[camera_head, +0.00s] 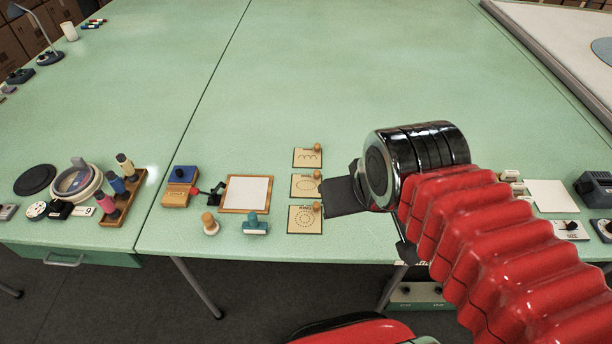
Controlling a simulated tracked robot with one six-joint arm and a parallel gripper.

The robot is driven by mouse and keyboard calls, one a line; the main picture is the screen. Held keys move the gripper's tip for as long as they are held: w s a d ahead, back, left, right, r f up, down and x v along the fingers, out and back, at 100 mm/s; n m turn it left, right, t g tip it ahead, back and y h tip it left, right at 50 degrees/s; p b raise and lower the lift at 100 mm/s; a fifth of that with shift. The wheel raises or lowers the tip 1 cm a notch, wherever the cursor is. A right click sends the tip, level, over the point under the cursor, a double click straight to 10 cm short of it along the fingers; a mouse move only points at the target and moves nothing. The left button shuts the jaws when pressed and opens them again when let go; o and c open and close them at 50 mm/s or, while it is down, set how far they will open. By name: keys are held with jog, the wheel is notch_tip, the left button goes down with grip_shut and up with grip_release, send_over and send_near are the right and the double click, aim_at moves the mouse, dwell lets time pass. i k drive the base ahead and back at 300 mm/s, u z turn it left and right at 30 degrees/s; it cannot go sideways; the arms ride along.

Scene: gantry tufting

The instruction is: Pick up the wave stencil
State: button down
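The wave stencil (306,158) is a small tan square plate with a dark wavy line and a wooden knob at its upper right corner. It lies flat on the green table, at the far end of a column of three similar plates. Below it are a stencil with a dotted oval (303,187) and one with dotted rings (303,222). My gripper (370,230) is to the right of the column, and its dark fingers are spread apart with nothing visible between them. One finger is close to the oval stencil's knob in the picture. The wave stencil is in full view.
A framed white pad (246,193), a blue-topped box (184,174) and two stamps stand left of the stencils. A wooden spool rack (123,203) is further left. The table (310,80) beyond the stencils is clear.

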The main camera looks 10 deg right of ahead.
aim_at(303, 158)
jog(key=k, duration=1.35)
jog(key=u, duration=0.4)
jog(key=i, duration=1.65)
jog(key=u, duration=0.25)
